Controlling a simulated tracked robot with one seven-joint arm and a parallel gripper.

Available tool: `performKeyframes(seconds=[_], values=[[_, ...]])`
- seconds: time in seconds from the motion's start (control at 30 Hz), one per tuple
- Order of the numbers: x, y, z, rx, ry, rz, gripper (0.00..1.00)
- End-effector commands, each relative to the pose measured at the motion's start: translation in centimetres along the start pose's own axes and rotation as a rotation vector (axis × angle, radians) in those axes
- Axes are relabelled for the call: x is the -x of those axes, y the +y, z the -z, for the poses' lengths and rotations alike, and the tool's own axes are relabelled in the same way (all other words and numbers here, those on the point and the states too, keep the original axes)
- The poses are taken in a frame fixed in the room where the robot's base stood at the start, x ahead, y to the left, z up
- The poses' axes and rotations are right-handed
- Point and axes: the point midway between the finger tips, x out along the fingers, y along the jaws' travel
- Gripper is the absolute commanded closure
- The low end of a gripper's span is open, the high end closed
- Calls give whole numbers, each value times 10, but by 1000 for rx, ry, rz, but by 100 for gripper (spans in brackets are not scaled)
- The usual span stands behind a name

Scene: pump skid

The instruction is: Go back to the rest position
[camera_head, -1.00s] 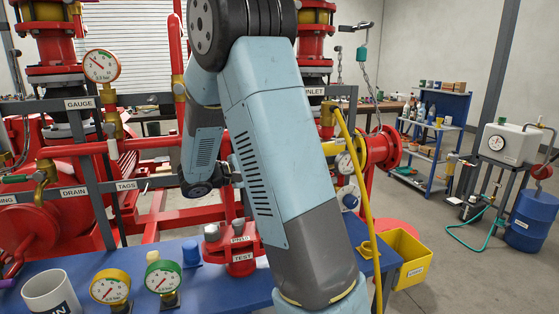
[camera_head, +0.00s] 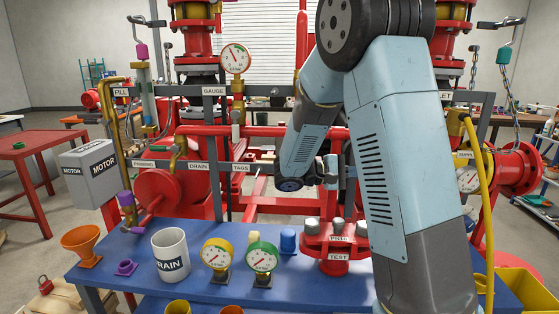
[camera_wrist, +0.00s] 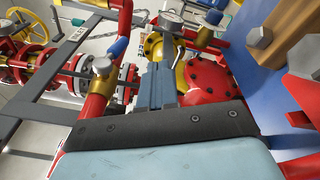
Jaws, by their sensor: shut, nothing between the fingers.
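My gripper shows in the wrist view (camera_wrist: 158,72) as narrow blue-grey fingers side by side, shut and with nothing held. Past the fingertips are a red flange (camera_wrist: 208,80) and brass-coloured fittings; I cannot tell how close they are. In the head view my light blue arm reaches over the blue bench towards the pump skid. It bends, and its lower link hangs in front of the red pipework (camera_head: 265,131). The gripper itself is mostly hidden or too small to make out there.
The blue bench (camera_head: 130,247) holds a DRAIN mug (camera_head: 171,254), two gauges (camera_head: 217,254) (camera_head: 262,257), an orange funnel (camera_head: 82,245) and a red TEST flange (camera_head: 334,243) below the arm. A yellow pipe (camera_head: 480,190) stands close right of the arm. A grey MOTOR box (camera_head: 92,172) is at left.

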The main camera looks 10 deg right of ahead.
Motion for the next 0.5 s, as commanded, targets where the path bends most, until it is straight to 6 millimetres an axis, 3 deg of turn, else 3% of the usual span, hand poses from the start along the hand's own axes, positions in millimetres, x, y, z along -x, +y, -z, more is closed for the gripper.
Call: performKeyframes(seconds=[0.17, 0.5], values=[[-10, -3, -24, -10, 4, 116, 100], [-19, -30, -97, -66, 79, 517, 100]])
